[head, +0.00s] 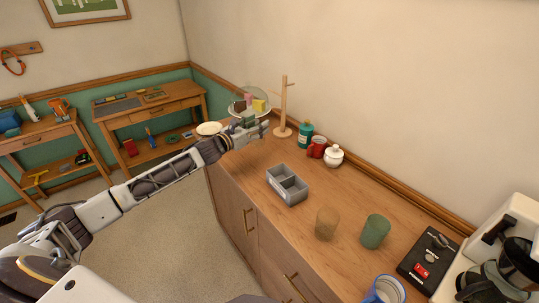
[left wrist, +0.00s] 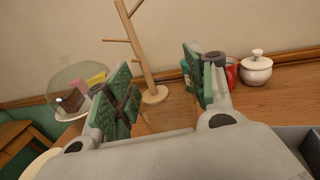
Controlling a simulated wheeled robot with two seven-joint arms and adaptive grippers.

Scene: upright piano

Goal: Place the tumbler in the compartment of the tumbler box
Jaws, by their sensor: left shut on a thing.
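My left gripper (head: 257,128) is over the far end of the wooden counter, near the mug tree. In the left wrist view its green-padded fingers stand apart around a faint see-through tumbler (left wrist: 170,114), shut on it; its outline is hard to make out. The grey tumbler box (head: 287,186), with a divider and open compartments, sits on the counter, nearer than my gripper; part of it shows at the right edge of the left wrist view (left wrist: 304,144). An amber glass (head: 327,224) and a green glass (head: 376,232) stand on the counter. My right gripper is not in view.
A wooden mug tree (head: 284,108), teal canister (head: 305,135), red mug (head: 317,148) and white lidded bowl (head: 334,156) stand along the wall. A cake dome (head: 247,102) and white plate (head: 209,128) are at the far end. A blue mug (head: 385,291) is in front.

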